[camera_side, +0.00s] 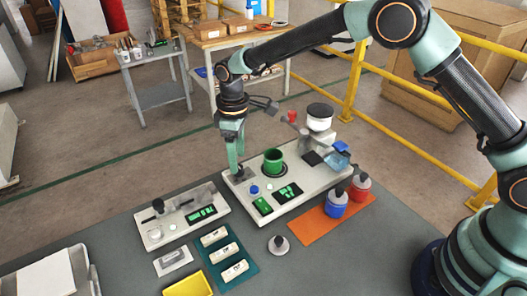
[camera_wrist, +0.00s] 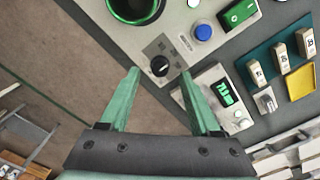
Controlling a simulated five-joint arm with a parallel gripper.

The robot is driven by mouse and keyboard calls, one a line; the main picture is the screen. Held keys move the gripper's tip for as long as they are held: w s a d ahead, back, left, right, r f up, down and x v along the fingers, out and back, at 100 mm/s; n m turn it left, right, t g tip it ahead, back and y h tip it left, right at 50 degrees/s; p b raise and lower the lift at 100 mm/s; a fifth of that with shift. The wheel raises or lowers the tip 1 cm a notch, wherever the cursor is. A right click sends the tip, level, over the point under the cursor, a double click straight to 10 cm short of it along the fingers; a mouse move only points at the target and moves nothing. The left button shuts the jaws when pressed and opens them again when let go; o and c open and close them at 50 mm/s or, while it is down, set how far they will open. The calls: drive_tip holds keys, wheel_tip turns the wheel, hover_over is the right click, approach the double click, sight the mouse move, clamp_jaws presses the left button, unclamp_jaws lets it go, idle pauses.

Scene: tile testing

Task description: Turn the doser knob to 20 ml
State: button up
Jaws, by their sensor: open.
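The doser knob (camera_wrist: 160,66) is a small round black knob on a grey scale plate at the corner of a pale machine panel (camera_wrist: 195,15). It carries a light mark; the scale figures are too small to read. My gripper (camera_wrist: 160,76) is open, with one green finger on either side of the knob and gaps between. I cannot tell whether the tips are level with the knob or above it. In the side view my gripper (camera_side: 236,173) points down at the panel's left end, and its fingers hide the knob.
A blue button (camera_wrist: 203,32), a green switch (camera_wrist: 238,13) and a green cup (camera_wrist: 135,8) are close to the knob. A second device with a lit display (camera_side: 201,214) stands left of the panel. Blue and red bottles (camera_side: 336,203) stand on an orange mat (camera_side: 316,229).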

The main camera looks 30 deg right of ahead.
sight(239, 166)
wheel_tip(239, 166, up, 10)
idle(0.3)
drive_tip(key=shift+f, duration=0.15)
drive_tip(key=s+d+r+m+t, duration=0.35)
drive_tip(key=s+d+r, duration=0.35)
drive_tip(key=d+r, duration=0.35)
drive_tip(key=s+d+f+m+t, duration=0.1)
drive_tip(key=s+d+m+t, duration=0.1)
drive_tip(key=s+d+m, duration=0.3)
drive_tip(key=s+d, duration=0.4)
drive_tip(key=s, duration=0.4)
drive_tip(key=shift+d+f, duration=0.15)
drive_tip(key=shift+d, duration=0.1)
